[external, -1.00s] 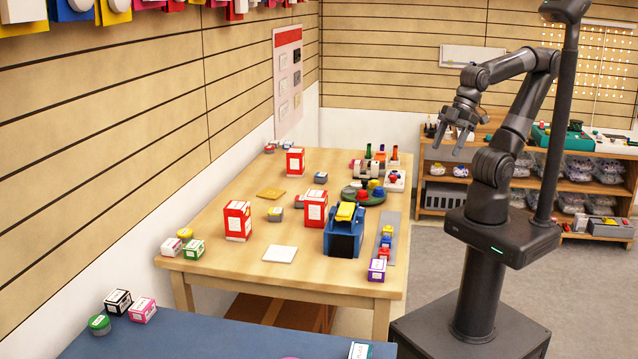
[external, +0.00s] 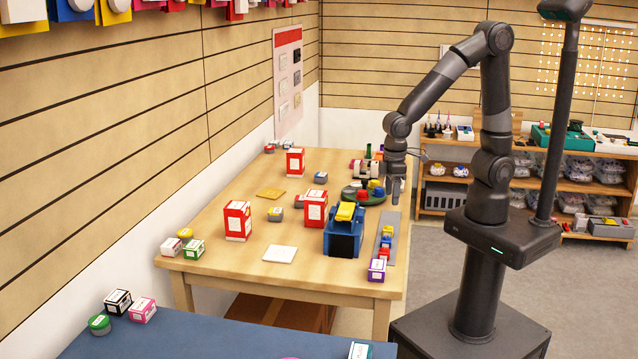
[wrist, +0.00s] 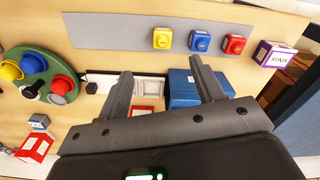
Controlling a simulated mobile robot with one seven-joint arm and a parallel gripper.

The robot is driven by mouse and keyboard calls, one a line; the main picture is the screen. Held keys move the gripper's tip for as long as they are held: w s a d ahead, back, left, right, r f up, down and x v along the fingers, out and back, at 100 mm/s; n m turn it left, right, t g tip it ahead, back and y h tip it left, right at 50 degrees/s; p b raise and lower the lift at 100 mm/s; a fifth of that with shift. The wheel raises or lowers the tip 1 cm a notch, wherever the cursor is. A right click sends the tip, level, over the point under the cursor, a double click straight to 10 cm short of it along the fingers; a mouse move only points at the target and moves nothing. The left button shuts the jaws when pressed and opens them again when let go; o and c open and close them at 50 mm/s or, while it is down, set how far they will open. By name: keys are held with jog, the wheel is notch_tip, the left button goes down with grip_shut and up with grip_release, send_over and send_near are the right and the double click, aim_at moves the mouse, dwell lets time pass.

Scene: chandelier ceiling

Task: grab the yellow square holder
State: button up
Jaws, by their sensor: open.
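A yellow square piece with a round middle (wrist: 163,38) lies on the grey strip in the wrist view, just beyond my fingertips; it also shows small in the external view (external: 388,230). A flat yellow square (external: 271,194) lies on the table farther left. Another yellow piece (external: 346,211) sits on top of the blue stand. My gripper (wrist: 160,67) is open, with nothing held between its fingers. In the external view my gripper (external: 395,190) points down above the table's right side, near the round green base. The gap between fingertips and table is hard to judge.
The grey strip (wrist: 205,22) also bears blue (wrist: 200,41) and red (wrist: 234,44) square pieces. A purple-and-white box (wrist: 273,54) stands past its end. The green base (wrist: 40,91) with coloured knobs is at left. The blue stand (external: 343,243) and red-and-white boxes (external: 315,208) are nearby.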

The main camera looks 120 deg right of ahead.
aim_at(388, 224)
jog(key=f, duration=0.6)
jog(key=shift+d, duration=0.2)
jog(key=shift+w+a+f, duration=0.1)
jog(key=shift+w+f, duration=0.05)
jog(key=shift+f, duration=0.8)
jog(key=shift+w+a+f, duration=0.1)
jog(key=shift+f, duration=0.85)
jog(key=shift+w+a+f, duration=0.1)
jog(key=shift+w+f, duration=0.05)
jog(key=shift+f, duration=0.8)
jog(key=shift+c, duration=0.3)
jog(key=c, duration=1)
jog(key=shift+r, duration=0.1)
